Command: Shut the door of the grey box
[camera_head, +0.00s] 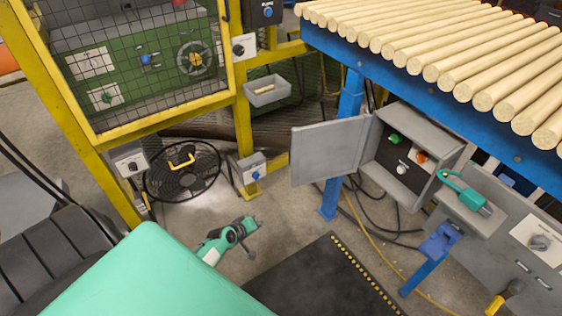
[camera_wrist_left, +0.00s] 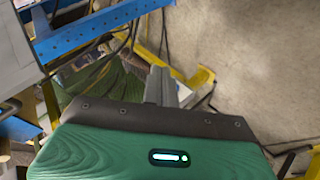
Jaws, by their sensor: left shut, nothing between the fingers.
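The grey box (camera_head: 436,137) is fixed by the blue leg of the roller line, right of centre in the head view. Its door (camera_head: 330,152) stands wide open, swung out to the left. Inside the box are a green, a white and an orange control. My left gripper (camera_head: 254,222) is shut and empty, low over the floor, left of and below the door and apart from it. The left wrist view shows the shut fingers (camera_wrist_left: 160,86) over the background. A pale flat surface at that view's upper left cannot be identified surely. My right gripper is not in view.
A large teal padlock-like thing (camera_head: 467,190) lies on a grey panel right of the box. Blue rails with wooden rollers (camera_head: 450,60) run above. A fan (camera_head: 183,170) and yellow cage (camera_head: 240,120) stand left. Cables hang below the box. Floor before the door is open.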

